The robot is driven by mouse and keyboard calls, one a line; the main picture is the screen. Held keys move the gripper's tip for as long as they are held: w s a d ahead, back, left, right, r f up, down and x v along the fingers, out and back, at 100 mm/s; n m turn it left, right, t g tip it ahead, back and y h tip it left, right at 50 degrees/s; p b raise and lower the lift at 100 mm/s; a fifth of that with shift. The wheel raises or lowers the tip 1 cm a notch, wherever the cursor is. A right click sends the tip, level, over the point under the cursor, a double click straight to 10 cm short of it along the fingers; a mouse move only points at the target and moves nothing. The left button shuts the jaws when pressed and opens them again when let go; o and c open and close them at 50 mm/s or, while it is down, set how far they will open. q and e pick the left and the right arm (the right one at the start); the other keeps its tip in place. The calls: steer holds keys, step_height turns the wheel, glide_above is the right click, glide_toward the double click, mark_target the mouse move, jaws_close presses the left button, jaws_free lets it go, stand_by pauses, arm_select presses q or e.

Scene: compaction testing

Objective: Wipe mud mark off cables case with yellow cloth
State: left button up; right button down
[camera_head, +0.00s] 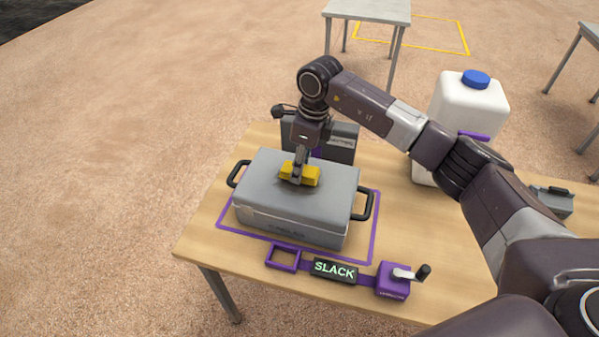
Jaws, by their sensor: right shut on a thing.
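The grey cables case (300,208) stands on the wooden table inside a purple outline, its lid shut and a black handle at each end. My right gripper (299,181) points down over the lid and is shut on the yellow cloth (311,176). The cloth appears to rest on the lid, near its middle. A darker smudge shows on the lid around the cloth, but I cannot tell clearly whether it is mud or shadow. My left gripper is not in view.
A purple strap device with a "SLACK" display (334,270) and a crank box (393,281) lies along the table's front. Behind the case stands a dark grey box (340,142). A white jug (468,105) with a blue cap stands right of it, partly behind my arm.

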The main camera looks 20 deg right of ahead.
mark_target(292, 192)
steer(key=shift+f+b, duration=0.4)
steer(key=shift+f, duration=0.15)
steer(key=shift+r, duration=0.1)
steer(key=shift+s+a+p, duration=0.45)
steer(key=shift+s+a, duration=0.3)
steer(key=shift+s, duration=0.3)
steer(key=shift+s+a, duration=0.7)
steer(key=shift+s, duration=0.25)
steer(key=shift+w+d+f+b, duration=0.2)
steer(key=shift+w+d+b, duration=0.45)
steer(key=shift+w, duration=0.3)
steer(key=shift+w+d+b, duration=0.45)
steer(key=shift+w+d, duration=0.4)
steer(key=shift+w, duration=0.15)
